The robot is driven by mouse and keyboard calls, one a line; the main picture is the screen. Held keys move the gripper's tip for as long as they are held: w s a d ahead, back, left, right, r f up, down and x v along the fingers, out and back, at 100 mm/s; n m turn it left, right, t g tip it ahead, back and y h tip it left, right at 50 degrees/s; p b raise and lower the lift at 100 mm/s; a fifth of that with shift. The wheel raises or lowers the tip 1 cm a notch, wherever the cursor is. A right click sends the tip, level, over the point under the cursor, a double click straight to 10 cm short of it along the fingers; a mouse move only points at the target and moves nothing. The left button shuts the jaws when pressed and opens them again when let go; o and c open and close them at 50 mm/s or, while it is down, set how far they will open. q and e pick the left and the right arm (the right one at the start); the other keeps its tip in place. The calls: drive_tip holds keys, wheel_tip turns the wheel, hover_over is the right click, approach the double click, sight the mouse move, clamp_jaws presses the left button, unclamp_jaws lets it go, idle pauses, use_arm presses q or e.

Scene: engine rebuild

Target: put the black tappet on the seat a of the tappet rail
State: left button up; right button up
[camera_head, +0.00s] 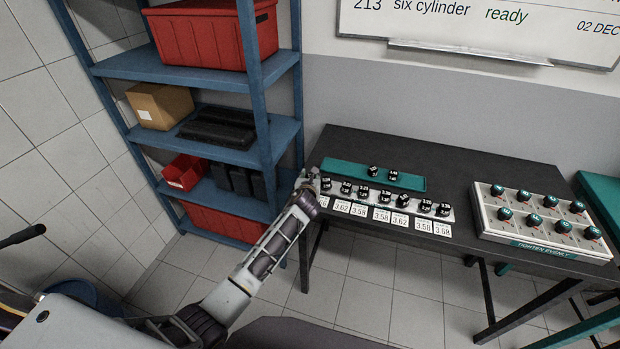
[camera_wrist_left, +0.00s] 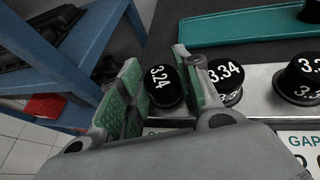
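The tappet rail (camera_head: 414,212) is a pale bar along the table's front, bearing several black tappets with white numbers. At its left end is a black tappet (camera_head: 326,184), seemingly the one marked 3.24 (camera_wrist_left: 162,87) in the left wrist view. My left gripper (camera_wrist_left: 160,80) has its green-padded fingers close on either side of that tappet; whether both touch it is unclear. In the head view my left gripper (camera_head: 313,182) is at the rail's left end. The tappet's lower part and the seat under it are hidden. My right gripper is out of view.
Beside the held-in tappet stands one marked 3.34 (camera_wrist_left: 225,82). A teal tray (camera_head: 414,182) behind the rail bears two black tappets. White number cards (camera_head: 382,215) line the front. A pale block with several capped posts (camera_head: 487,222) is at right; a blue shelf (camera_head: 270,188) stands left.

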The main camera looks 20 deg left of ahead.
use_arm(q)
drive_tip(key=shift+o, duration=0.4)
drive_tip(key=shift+r, duration=0.15)
drive_tip(key=v, duration=1.2)
idle(0.3)
